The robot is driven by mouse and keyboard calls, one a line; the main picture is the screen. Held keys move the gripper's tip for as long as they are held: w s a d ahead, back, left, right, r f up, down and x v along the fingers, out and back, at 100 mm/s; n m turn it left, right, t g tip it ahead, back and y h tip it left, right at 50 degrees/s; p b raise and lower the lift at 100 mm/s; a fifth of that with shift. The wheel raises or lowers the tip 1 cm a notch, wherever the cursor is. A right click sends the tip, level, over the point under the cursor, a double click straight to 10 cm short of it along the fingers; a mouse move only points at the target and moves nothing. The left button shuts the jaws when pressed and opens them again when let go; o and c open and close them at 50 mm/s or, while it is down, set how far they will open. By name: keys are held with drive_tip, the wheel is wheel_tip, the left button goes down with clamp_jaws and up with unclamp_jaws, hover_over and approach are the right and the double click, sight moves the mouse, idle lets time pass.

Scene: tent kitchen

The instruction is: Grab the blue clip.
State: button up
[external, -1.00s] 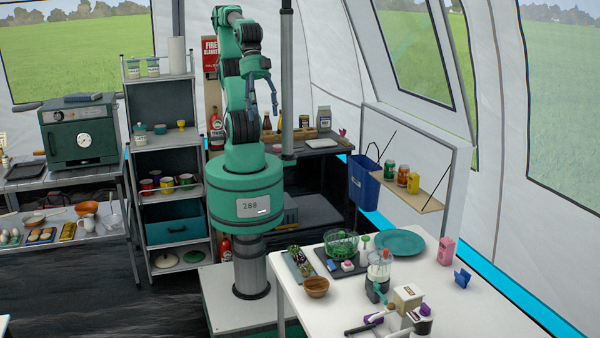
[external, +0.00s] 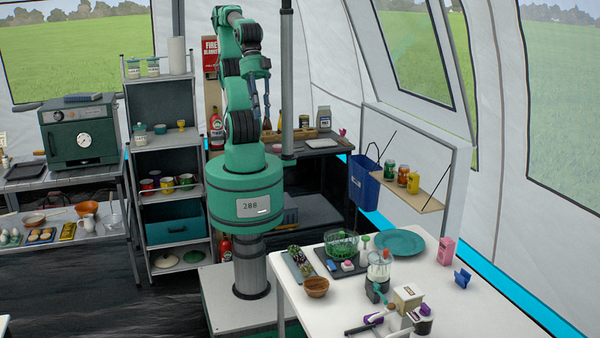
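A small blue clip-like object (external: 462,278) lies on the right part of the white table (external: 470,315), near its far edge. It is small in the picture, and it looks like the blue clip. My gripper (external: 261,118) hangs fingers down, high above my base and far to the left of the blue object. Its two fingers show apart, with nothing seen between them.
Near the blue object are a pink container (external: 447,251) and a teal plate (external: 399,242). A blender (external: 378,277), a green basket (external: 341,244) and a brown bowl (external: 316,287) stand further left. A wall shelf (external: 420,197) with jars is behind the table.

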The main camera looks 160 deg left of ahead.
drive_tip(key=shift+w+r, duration=0.1)
drive_tip(key=w+a+r+p, duration=0.1)
drive_tip(key=w+a, duration=0.3)
drive_tip(key=w, duration=0.5)
drive_tip(key=w+a+r, duration=0.2)
drive_tip(key=w+a, duration=0.1)
drive_tip(key=w, duration=0.6)
drive_tip(key=w+a+f+g+p, duration=0.1)
drive_tip(key=w+a+f, duration=0.2)
drive_tip(key=w+a, duration=0.4)
drive_tip(key=w+a+f+p, duration=0.1)
drive_tip(key=w+a+f, duration=0.2)
drive_tip(key=w+a, duration=0.45)
drive_tip(key=w+a+f, duration=0.4)
drive_tip(key=a+f, duration=0.2)
drive_tip(key=a, duration=0.3)
drive_tip(key=w+a+f, duration=0.5)
drive_tip(key=a+f, duration=0.2)
drive_tip(key=a, duration=0.1)
drive_tip(key=a+f+n+p, duration=0.1)
drive_tip(key=a+f, duration=1.7)
drive_tip(key=a, duration=0.1)
drive_tip(key=shift+f+h+p, duration=0.2)
drive_tip(key=shift+h+p, duration=0.15)
drive_tip(key=shift+h, duration=0.05)
